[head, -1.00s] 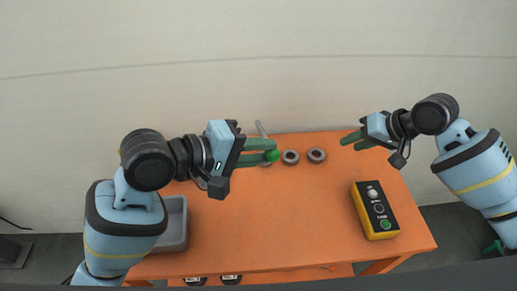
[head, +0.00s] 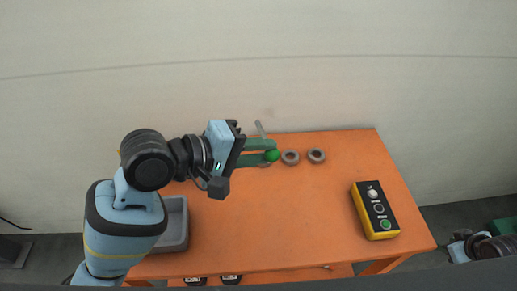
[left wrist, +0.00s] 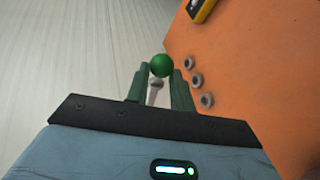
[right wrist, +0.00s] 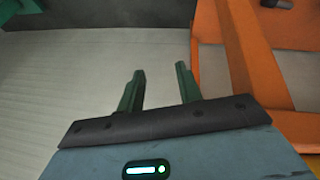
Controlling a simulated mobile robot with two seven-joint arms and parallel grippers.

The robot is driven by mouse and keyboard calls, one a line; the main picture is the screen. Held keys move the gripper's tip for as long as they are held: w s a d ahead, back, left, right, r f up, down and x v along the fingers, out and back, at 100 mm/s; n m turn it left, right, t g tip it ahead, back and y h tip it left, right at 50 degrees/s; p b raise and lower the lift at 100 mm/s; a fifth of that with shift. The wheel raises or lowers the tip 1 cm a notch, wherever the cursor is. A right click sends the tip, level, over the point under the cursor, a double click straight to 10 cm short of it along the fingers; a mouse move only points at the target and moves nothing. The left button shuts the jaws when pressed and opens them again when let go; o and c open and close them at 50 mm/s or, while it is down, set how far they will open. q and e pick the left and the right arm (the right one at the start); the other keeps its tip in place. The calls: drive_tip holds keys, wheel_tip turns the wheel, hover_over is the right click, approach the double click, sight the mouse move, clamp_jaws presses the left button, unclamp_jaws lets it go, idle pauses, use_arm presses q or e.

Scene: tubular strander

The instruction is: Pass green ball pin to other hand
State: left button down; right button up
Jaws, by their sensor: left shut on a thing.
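The green ball pin (head: 271,155) is held by my left gripper (head: 270,150) above the far left part of the table. In the left wrist view, the green ball (left wrist: 161,65) sits at the fingertips of my left gripper (left wrist: 160,72), with a grey shaft (left wrist: 154,92) between the fingers. In the head view, a grey shaft end sticks up behind the fingers. My right gripper (right wrist: 159,70) is open and empty in the right wrist view, low beside the table. In the head view only part of my right arm shows at the lower right edge.
The orange table (head: 300,215) has a clear middle. Grey rings (head: 316,155) lie in a row near its back edge. A yellow and black button box (head: 376,210) stands at the right. A grey tray (head: 174,225) is at the left. The table frame (right wrist: 245,50) is close to my right gripper.

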drive_tip(key=s+a+f+n+g+h, duration=0.15)
drive_tip(key=s+f, duration=0.35)
drive_tip(key=s, duration=0.8)
drive_tip(key=s+f+n+g, duration=0.2)
drive_tip(key=s+f, duration=0.3)
drive_tip(key=s, duration=0.7)
drive_tip(key=a+f+t+y, duration=0.1)
drive_tip(key=a+f+t, duration=0.1)
drive_tip(key=a, duration=0.9)
drive_tip(key=w+a+r+m+t+y, duration=0.1)
drive_tip(key=w+a, duration=0.3)
drive_tip(key=a, duration=0.4)
drive_tip(key=w+a+r+m+t+y, duration=0.1)
drive_tip(key=w+a+r, duration=0.3)
drive_tip(key=a, duration=0.4)
drive_tip(key=w+a+r+m+t+y, duration=0.2)
drive_tip(key=w+a+t, duration=0.1)
drive_tip(key=a, duration=0.5)
drive_tip(key=shift+w+r, duration=0.35)
drive_tip(key=shift+w, duration=0.55)
use_arm(q)
drive_tip(key=c, duration=1.9)
unclamp_jaws()
clamp_jaws()
